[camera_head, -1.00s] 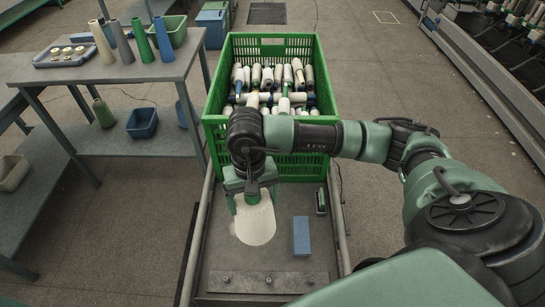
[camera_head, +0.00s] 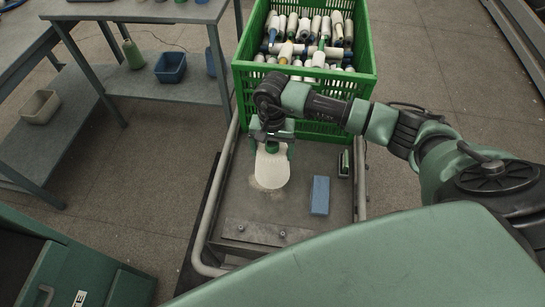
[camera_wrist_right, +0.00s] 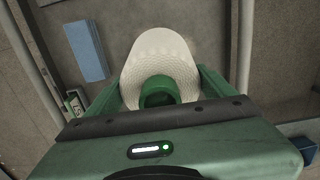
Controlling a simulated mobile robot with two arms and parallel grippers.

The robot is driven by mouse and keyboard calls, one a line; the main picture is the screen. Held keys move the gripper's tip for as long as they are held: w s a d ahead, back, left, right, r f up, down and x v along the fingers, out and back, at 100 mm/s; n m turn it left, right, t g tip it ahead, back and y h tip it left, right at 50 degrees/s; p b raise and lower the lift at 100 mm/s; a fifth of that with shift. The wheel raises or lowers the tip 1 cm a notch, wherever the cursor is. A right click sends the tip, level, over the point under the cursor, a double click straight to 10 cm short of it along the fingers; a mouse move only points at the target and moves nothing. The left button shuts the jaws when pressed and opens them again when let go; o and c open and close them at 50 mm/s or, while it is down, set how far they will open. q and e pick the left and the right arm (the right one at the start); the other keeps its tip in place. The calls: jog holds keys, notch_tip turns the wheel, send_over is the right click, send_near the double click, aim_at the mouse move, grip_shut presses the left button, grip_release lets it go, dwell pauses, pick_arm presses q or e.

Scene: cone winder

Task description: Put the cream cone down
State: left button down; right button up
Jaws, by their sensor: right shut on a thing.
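The cream cone (camera_head: 271,171) is a pale yarn cone with a green tip, over the grey deck of the cart (camera_head: 235,205) in front of the green crate. My right gripper (camera_head: 271,148) is shut on the cone at its narrow green end, with the wide end pointing away from the gripper. In the right wrist view the cone (camera_wrist_right: 161,55) sits between the two green fingers (camera_wrist_right: 160,90). I cannot tell whether its wide end touches the deck. My left gripper is out of view.
The green crate (camera_head: 356,78), full of cones, stands behind my gripper on the cart. A blue block (camera_head: 320,195) and a small dark item (camera_head: 344,164) lie on the deck to the right. A metal strip with bolts (camera_head: 268,232) lies at the front. A grey table (camera_head: 150,10) stands left.

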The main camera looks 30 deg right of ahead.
notch_tip(320, 180, down, 4)
jog(key=shift+f, duration=0.4)
jog(key=o, duration=1.4)
jog(key=shift+f, duration=0.1)
jog(key=shift+o, duration=0.2)
